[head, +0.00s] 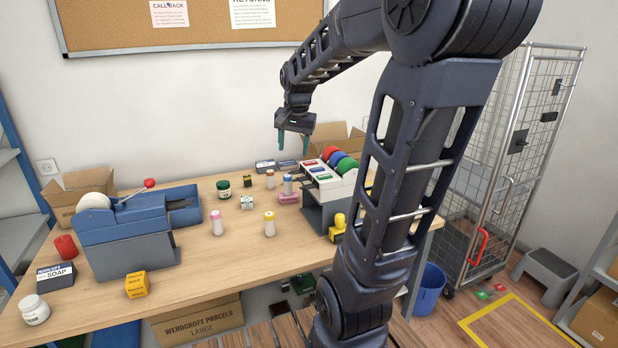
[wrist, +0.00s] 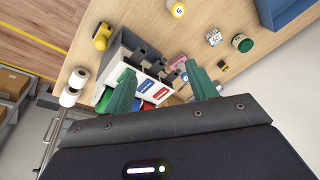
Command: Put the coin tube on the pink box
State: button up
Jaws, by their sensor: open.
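The pink box (head: 288,198) lies low on the table, left of the grey-and-white rack; part of it shows in the wrist view (wrist: 178,62). A small pale cylinder with a blue top (head: 287,184) stands at the pink box; I cannot tell whether on or behind it. Similar small cylinders have a brown top (head: 270,180), a pink top (head: 216,224) and a yellow top (head: 269,225). No readable label shows which is the coin tube. My gripper (head: 294,150) is open and empty, high above the back of the table; its green fingers show in the wrist view (wrist: 160,68).
The rack (head: 322,190) with red, blue and green rolls stands close right of the pink box. A blue tape dispenser (head: 120,225) fills the left. A green-lidded jar (head: 223,188), small white box (head: 247,203) and yellow stamp (head: 338,228) stand nearby. The front middle is clear.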

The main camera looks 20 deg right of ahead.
jog(key=s+a+f+n+t, duration=0.1)
jog(key=s+n, duration=0.2)
jog(key=s, duration=0.5)
jog(key=s+a+f+n, duration=0.1)
jog(key=s+n, duration=0.3)
jog(key=s, duration=0.5)
jog(key=shift+a+f+t, duration=0.15)
jog(key=shift+f+t, duration=0.1)
jog(key=shift+t, duration=0.15)
